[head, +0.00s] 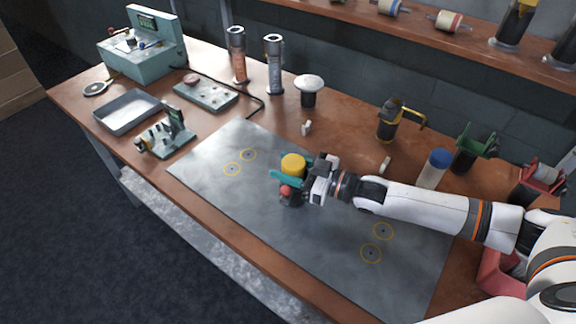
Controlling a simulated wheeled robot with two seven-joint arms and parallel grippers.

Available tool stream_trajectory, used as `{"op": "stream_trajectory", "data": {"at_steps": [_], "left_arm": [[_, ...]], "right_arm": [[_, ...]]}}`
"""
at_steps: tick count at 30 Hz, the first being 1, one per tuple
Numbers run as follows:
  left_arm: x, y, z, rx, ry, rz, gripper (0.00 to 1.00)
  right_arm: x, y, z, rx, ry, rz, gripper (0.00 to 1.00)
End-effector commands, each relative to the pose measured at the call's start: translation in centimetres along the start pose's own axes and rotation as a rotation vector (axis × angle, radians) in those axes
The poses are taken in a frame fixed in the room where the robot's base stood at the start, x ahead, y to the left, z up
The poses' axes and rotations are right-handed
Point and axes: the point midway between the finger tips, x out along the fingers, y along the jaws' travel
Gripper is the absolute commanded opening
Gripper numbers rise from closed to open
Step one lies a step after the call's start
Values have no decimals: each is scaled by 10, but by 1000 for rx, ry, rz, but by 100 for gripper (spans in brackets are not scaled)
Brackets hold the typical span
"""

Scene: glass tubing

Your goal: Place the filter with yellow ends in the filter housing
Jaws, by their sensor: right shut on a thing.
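The filter with yellow ends (293,161) is at my right gripper (297,178), above the grey mat; only its yellow top end shows clearly. My right gripper is shut on it. A teal part and a dark part with a red knob (286,191) show around and below the yellow end. I cannot tell whether these belong to a housing or whether the filter sits inside one. The filter's lower body is hidden. A black holder with a green bracket (475,148) stands at the right, but I cannot tell if it is the filter housing. My left gripper is not in view.
The grey mat (225,190) has yellow ring marks and clear room left and right of my gripper. A blue-topped white cylinder (434,168) and a black-and-yellow device (390,120) stand behind my right arm. A tray (128,111) lies at the left.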

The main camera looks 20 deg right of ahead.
Motion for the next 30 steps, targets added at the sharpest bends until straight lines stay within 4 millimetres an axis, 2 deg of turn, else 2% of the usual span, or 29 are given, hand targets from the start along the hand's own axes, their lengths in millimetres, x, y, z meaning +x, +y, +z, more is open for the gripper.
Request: {"op": "stream_trajectory", "data": {"at_steps": [1, 3, 13, 17, 24, 30], "left_arm": [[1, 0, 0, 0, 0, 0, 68], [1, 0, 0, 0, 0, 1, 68], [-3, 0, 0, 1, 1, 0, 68], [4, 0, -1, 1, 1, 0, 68], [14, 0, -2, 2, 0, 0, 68], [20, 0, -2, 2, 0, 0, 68]], "right_arm": [[0, 0, -2, 1, 0, 0, 48], [0, 0, -1, 1, 0, 0, 56], [0, 0, 4, 0, 0, 0, 56], [-19, -1, -1, 1, 4, -2, 56], [-72, 0, -2, 1, 7, -2, 56], [-106, 0, 0, 2, 4, -2, 56]]}}
